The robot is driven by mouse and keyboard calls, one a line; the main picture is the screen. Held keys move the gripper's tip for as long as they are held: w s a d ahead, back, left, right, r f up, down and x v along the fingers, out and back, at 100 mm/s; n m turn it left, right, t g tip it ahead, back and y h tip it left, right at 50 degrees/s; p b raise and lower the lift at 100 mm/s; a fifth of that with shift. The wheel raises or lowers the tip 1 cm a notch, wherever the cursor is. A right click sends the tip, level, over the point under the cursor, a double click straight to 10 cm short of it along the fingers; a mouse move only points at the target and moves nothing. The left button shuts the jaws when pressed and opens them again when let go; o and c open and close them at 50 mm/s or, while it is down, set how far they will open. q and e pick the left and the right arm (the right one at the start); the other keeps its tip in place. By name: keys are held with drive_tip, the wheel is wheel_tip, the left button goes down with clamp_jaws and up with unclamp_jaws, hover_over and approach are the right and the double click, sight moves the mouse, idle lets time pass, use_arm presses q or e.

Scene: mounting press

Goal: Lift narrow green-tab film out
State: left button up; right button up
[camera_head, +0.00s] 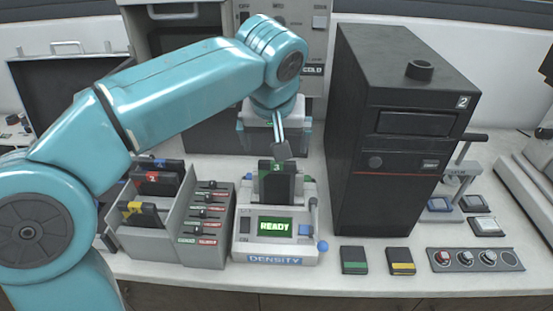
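A dark narrow film holder with a green tab (277,168) stands upright in the slot of the grey density reader (287,254), whose screen shows READY. My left gripper (282,152) points down just above the green tab. The fingers show nearly edge-on, so I cannot tell whether they are open, or whether they touch the tab. My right gripper is not in view.
A grey rack (145,240) with red- and yellow-tab films and a slider panel (205,250) stand left of the reader. A tall black unit (385,150) stands close on its right. Flat green-striped (354,260) and yellow-striped (401,261) pieces lie in front.

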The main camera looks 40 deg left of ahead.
sight(277, 167)
use_arm(q)
drive_tip(key=x, duration=1.1)
drive_tip(key=shift+f, duration=0.35)
drive_tip(key=c, duration=1.3)
wheel_tip(277, 167, up, 8)
drive_tip(key=p, duration=0.5)
drive_tip(key=shift+f+p, duration=0.15)
drive_tip(key=shift+p, duration=0.15)
drive_tip(key=shift+f, duration=0.1)
